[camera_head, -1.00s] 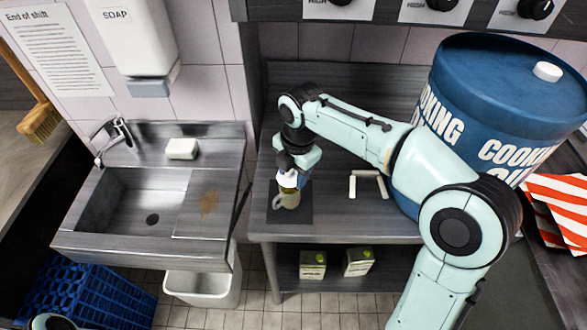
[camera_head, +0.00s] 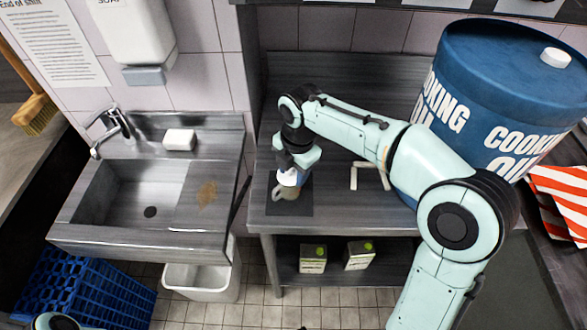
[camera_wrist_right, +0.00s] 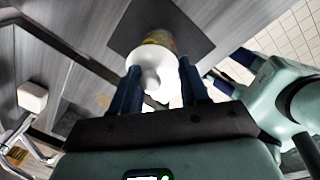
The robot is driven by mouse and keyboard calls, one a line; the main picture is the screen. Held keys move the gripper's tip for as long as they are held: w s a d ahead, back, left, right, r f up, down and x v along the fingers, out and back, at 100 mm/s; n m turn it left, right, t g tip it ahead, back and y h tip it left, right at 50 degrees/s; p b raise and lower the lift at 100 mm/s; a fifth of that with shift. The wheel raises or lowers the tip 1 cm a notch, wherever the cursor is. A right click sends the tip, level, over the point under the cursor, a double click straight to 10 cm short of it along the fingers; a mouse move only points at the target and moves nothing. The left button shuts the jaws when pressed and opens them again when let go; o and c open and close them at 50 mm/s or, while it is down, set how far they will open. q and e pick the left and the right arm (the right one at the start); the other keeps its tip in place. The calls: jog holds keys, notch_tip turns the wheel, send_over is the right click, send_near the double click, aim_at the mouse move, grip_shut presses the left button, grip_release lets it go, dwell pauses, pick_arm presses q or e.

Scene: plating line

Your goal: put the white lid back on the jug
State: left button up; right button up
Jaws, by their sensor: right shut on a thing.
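The white lid (camera_head: 289,178) is between the fingers of my right gripper (camera_head: 290,173), directly over the top of the small grey-beige jug (camera_head: 281,193). The jug stands upright on a dark mat (camera_head: 300,204) on the counter. In the right wrist view, the round white lid (camera_wrist_right: 150,77) with its knob is held between the two dark blue fingers, with the jug's yellowish upper part (camera_wrist_right: 160,39) just beyond it. I cannot tell whether the lid is fully seated. My left gripper (camera_wrist_right: 231,71) shows at the right of the wrist view, fingers apart and empty.
A large blue cooking oil drum (camera_head: 500,90) stands behind my right arm. A pale bracket-shaped thing (camera_head: 368,174) lies on the counter right of the mat. The sink (camera_head: 130,195) with soap (camera_head: 179,140) is at left. Two cartons (camera_head: 314,256) sit on the shelf below.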

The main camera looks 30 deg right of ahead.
pick_arm(q)
jog(key=shift+r, duration=0.1)
dwell(0.3)
pick_arm(e)
jog(key=o, duration=1.1)
pick_arm(q)
jog(key=w+r+p, duration=0.2)
jog(key=r, duration=0.1)
jog(key=shift+r+p, duration=0.1)
jog(key=shift+p, duration=0.25)
pick_arm(e)
jog(key=r, duration=0.9)
jog(key=s+r, duration=0.1)
jog(key=r, duration=0.3)
jog(key=shift+s+d+r, duration=0.1)
jog(key=shift+d+r, duration=0.05)
jog(key=shift+d, duration=0.05)
pick_arm(q)
jog(key=shift+s, duration=0.15)
